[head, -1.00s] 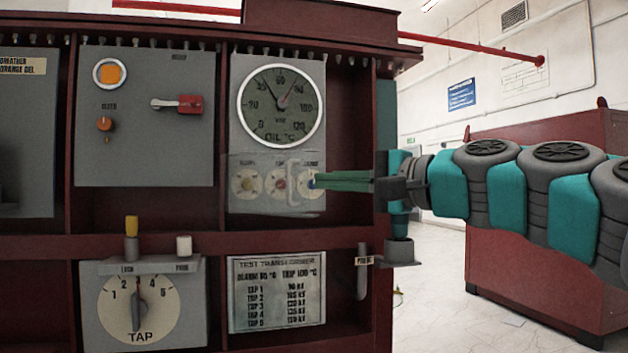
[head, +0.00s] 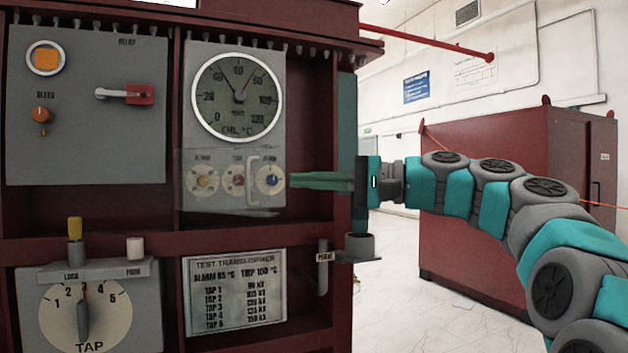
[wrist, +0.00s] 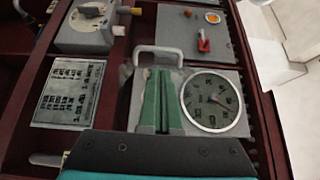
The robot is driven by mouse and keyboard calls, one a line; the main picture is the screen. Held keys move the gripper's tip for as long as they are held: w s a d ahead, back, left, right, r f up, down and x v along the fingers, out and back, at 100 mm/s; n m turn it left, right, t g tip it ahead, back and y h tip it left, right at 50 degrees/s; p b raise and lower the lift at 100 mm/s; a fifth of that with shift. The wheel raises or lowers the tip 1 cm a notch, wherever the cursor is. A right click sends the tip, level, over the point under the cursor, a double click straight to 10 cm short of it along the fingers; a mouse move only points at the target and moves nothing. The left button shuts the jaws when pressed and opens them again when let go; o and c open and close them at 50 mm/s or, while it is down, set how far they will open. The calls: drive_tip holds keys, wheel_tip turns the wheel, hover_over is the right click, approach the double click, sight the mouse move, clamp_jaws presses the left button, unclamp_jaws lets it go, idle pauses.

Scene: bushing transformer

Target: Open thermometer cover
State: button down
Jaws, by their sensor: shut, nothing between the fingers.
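The thermometer cover (head: 222,204) is a clear sheet with a pale bar handle (head: 253,180), in front of a row of three small dials below the round thermometer (head: 237,95). I cannot tell whether it stands slightly ajar. My gripper (head: 291,181) has its green fingers together and empty, just right of the rightmost small dial and the handle. In the wrist view, the fingers (wrist: 158,72) point at the handle (wrist: 160,50), which arches just beyond their tips; contact is unclear. The fingers hide much of the cover there. The thermometer (wrist: 211,102) is to their right.
The tap selector (head: 85,310) and a text plate (head: 236,297) are below. A grey panel (head: 90,155) with a red switch (head: 139,94) is at left. The dark red cabinet frame (head: 318,235) surrounds them. A red cabinet (head: 485,225) stands behind my arm.

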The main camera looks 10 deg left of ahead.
drive_tip(key=a, duration=0.6)
drive_tip(key=shift+w+a, duration=0.2)
drive_tip(key=shift+s+a, duration=0.1)
drive_tip(key=shift+s, duration=0.05)
